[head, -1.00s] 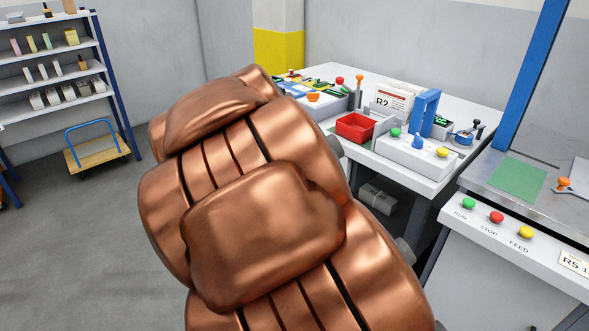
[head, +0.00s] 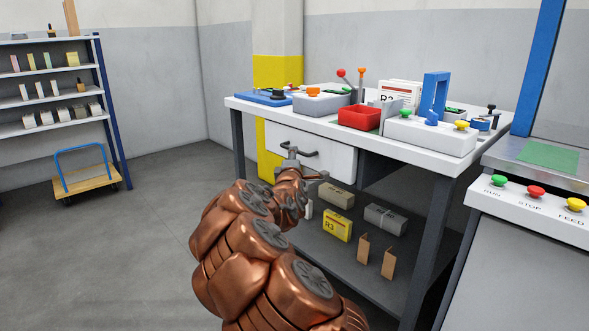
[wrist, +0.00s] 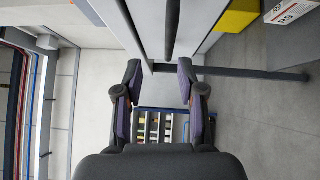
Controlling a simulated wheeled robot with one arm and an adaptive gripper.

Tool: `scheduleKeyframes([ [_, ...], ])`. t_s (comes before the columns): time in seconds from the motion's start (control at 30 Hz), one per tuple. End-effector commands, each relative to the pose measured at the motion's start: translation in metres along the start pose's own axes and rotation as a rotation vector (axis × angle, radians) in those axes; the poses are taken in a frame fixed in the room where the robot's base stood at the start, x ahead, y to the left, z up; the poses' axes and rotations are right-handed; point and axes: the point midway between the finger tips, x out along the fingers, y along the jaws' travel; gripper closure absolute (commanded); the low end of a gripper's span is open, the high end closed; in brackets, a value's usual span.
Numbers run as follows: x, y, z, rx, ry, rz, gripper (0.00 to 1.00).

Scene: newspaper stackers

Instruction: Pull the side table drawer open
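The side table (head: 440,161) stands right of centre in the head view. Its white drawer front (head: 335,160) sits under the left part of the top and looks shut. A dark bar handle (head: 305,153) is on the drawer front. My gripper (head: 290,158) is at the left part of the handle in the head view. In the wrist view my gripper (wrist: 160,72) has its two fingers apart, with nothing held. The dark handle bar (wrist: 172,28) lies just beyond the fingertips, in line with the gap. Contact cannot be told.
A red tray (head: 360,118) and several other items crowd the tabletop. The lower shelf (head: 340,262) holds boxes, including a yellow one (head: 338,226). A control console (head: 530,205) stands close at right. The floor (head: 150,210) at left is clear up to a cart (head: 86,181).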

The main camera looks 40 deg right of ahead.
Motion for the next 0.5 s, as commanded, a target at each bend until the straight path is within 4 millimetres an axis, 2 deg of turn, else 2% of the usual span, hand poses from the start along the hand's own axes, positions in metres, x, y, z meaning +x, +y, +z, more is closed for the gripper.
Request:
scheduleKeyframes([
  [0.03, 0.003, -0.015, 0.001, -0.022, 0.005, 0.018, 0.61],
  [0.1, 0.006, -0.018, 0.000, -0.045, 0.013, 0.046, 0.61],
  [0.5, 0.025, -0.021, -0.003, -0.068, 0.022, 0.074, 0.61],
])
